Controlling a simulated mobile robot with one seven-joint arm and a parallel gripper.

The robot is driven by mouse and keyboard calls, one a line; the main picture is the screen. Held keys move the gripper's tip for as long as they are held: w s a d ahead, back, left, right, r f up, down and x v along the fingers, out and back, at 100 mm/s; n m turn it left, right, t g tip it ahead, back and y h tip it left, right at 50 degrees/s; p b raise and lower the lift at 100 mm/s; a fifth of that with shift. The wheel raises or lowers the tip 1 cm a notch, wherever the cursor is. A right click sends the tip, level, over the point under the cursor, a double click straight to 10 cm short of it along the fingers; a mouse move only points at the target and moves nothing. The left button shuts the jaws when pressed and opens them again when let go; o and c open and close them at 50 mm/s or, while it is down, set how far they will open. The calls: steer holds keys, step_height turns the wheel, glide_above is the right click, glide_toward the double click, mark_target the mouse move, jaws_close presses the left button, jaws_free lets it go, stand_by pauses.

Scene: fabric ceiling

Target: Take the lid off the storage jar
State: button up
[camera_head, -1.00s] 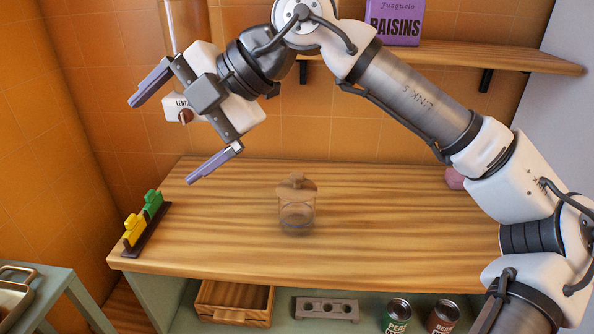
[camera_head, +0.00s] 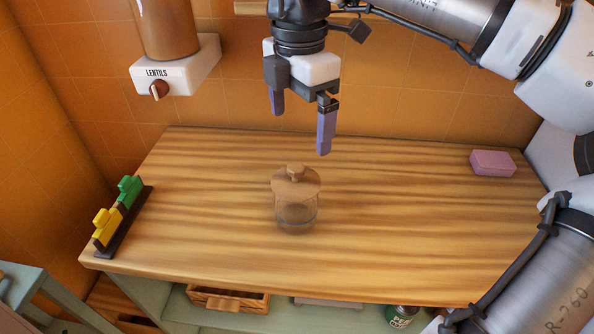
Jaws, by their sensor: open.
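The storage jar (camera_head: 297,217) is a small clear glass jar standing upright near the middle of the wooden counter. Its wooden lid (camera_head: 296,188), with a round knob on top, sits on the jar's mouth. My gripper (camera_head: 300,132) points down above the counter, higher than the lid and apart from it. Its two purple fingers are spread wide with nothing between them.
A lentils dispenser (camera_head: 174,65) hangs on the tiled wall at left. A dark rack (camera_head: 124,225) with yellow and green pieces stands at the counter's left end. A pink block (camera_head: 492,163) lies at the right. The counter (camera_head: 400,220) around the jar is clear.

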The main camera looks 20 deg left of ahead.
mark_target(296, 166)
step_height(296, 166, down, 6)
steer(key=shift+f+p, duration=0.1)
steer(key=shift+p, duration=0.3)
steer(key=shift+a+f+p, duration=0.15)
steer(key=shift+f+p, duration=0.35)
steer(key=shift+f, duration=0.8)
steer(key=shift+a+f+p, duration=0.1)
steer(key=shift+f+p, duration=0.4)
steer(key=shift+f, duration=0.75)
steer(key=c, duration=0.9)
